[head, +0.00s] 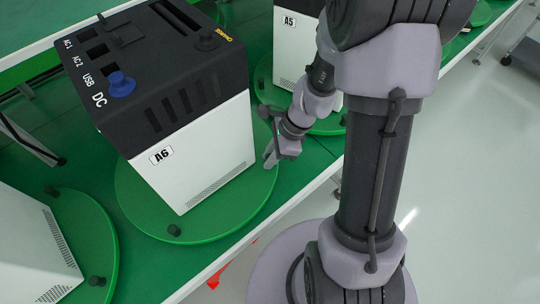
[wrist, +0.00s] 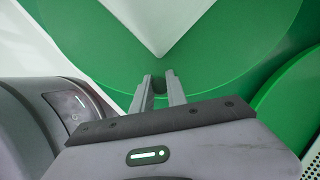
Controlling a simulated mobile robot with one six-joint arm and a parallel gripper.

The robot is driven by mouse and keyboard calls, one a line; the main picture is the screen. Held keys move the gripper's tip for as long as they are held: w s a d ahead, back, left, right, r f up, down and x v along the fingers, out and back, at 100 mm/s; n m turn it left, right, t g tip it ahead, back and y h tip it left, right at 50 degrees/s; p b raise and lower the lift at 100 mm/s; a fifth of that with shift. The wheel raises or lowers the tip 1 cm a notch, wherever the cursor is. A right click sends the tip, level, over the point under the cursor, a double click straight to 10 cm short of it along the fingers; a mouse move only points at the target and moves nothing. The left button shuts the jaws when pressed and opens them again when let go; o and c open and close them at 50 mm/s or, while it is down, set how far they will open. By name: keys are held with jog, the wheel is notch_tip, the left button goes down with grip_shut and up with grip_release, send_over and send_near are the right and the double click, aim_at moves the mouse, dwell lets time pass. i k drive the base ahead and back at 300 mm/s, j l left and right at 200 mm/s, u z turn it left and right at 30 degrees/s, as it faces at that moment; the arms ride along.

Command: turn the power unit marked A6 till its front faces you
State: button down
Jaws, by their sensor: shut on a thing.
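The power unit A6 (head: 190,120) is a white box with a dark top, standing on a round green turntable (head: 135,205). Its A6 label is on the side at the lower left in the head view. A blue knob and the words AC1, AC2, USB and DC are on its top. A dark peg (head: 174,230) stands on the turntable's near rim. My gripper (head: 270,158) is low at the turntable's right edge. In the wrist view my gripper (wrist: 158,84) is shut on another dark peg (wrist: 158,84), just outside a white corner of the unit (wrist: 158,20).
A unit marked A5 (head: 288,45) stands on its own turntable behind, partly hidden by my arm. Another white unit (head: 30,250) on a turntable (head: 100,240) is at the lower left. The grey floor (head: 470,180) at right is clear.

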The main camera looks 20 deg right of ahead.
aim_at(226, 210)
jog(key=i+l+u, duration=0.15)
jog(key=l+u, duration=0.2)
jog(key=i+l+u, duration=0.1)
jog(key=l+u, duration=0.3)
jog(key=j, duration=0.1)
